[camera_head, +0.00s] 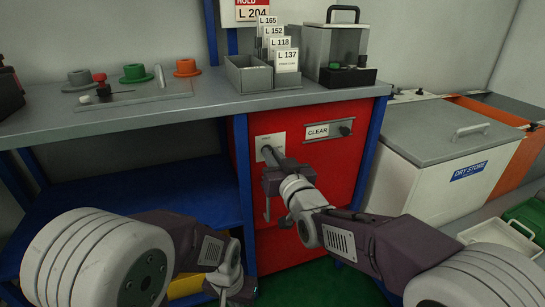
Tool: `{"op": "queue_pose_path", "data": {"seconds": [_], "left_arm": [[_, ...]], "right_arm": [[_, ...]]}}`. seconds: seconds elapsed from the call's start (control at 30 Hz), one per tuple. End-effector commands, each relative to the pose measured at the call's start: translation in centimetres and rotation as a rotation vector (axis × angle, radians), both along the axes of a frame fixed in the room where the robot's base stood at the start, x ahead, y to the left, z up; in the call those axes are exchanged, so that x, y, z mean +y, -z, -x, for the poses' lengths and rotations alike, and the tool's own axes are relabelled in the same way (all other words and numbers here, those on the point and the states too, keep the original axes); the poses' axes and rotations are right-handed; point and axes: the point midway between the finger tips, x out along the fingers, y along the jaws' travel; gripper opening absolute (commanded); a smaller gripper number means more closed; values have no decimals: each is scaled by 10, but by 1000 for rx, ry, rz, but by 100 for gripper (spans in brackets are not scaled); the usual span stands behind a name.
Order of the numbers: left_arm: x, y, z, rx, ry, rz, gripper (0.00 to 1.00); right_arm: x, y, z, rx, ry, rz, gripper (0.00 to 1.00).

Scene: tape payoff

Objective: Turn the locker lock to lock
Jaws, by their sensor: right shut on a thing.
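The red locker (318,178) stands under the bench between blue posts. A pale plate (263,142) is on the upper left of its front, and the grey lock handle (271,154) sticks out there. My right gripper (272,168) is in front of the plate, shut on the lock handle. Its body hides part of the handle and the locker front, so I cannot read the handle's angle well. My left gripper (235,288) is low at the bottom edge, left of the locker and apart from it. Its fingers are not clear.
A CLEAR sign (317,131) and a dark knob (345,128) are right of the handle. The grey bench top (200,105) above carries tags, a clear case and coloured knobs. A white DRY STORE bin (432,170) stands right. A blue shelf (150,195) is left.

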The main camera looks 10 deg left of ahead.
Motion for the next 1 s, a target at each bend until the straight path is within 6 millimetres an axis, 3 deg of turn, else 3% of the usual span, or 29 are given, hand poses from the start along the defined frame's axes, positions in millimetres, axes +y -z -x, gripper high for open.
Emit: {"op": "queue_pose_path", "data": {"seconds": [1.0], "left_arm": [[0,25,0,0,0,0,0]], "right_arm": [[-5,6,-4,525,0,-777,0]]}}
